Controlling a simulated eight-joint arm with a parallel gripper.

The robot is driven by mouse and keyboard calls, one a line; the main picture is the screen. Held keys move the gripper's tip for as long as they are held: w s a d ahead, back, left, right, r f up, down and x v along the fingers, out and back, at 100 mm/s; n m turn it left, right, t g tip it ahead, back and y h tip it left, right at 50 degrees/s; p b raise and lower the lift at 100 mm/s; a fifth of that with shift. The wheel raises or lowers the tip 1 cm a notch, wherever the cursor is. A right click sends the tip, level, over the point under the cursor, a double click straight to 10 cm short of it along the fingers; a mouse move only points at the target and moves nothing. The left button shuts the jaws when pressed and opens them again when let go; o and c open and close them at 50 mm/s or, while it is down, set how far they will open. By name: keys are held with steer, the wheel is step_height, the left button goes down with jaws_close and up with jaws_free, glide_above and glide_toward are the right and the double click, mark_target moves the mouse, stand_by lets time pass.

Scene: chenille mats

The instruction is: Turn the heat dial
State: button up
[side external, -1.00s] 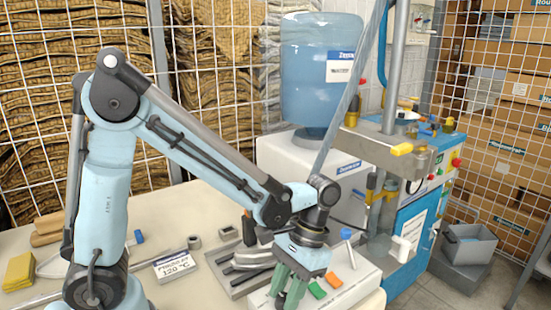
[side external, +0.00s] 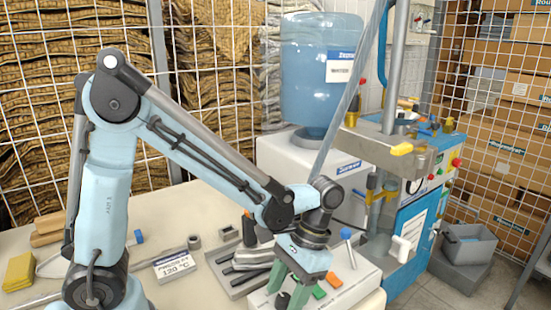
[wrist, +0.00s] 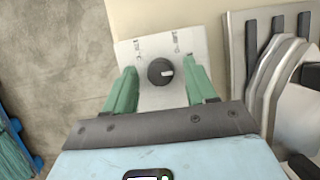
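The heat dial (wrist: 160,71) is a round dark knob with a light pointer mark, set on a pale panel (wrist: 150,45) with small printed marks. In the wrist view it sits between the green fingers of my gripper (wrist: 161,88), with clear gaps on both sides. My gripper is open and empty. In the side view my gripper (side external: 287,285) points down over the front of the white control box (side external: 366,272). The dark dial (side external: 283,299) shows low between the fingers there. I cannot tell how far above the dial the fingertips are.
The box also carries an orange button (side external: 319,292), a green button (side external: 334,279) and a blue-tipped lever (side external: 346,233). A tray of metal tools (side external: 235,275) lies beside it. A card reading 120 °C (side external: 176,266) stands on the table. A blue machine (side external: 410,225) stands at right.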

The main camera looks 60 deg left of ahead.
steer(key=shift+r, duration=0.1)
steer(key=v, duration=1.2)
stand_by(0.4)
steer(key=s+a+f+t, duration=0.2)
steer(key=a+t, duration=0.5)
steer(key=t, duration=0.4)
steer(key=shift+s+a+f+t, duration=0.3)
steer(key=shift+f, duration=0.2)
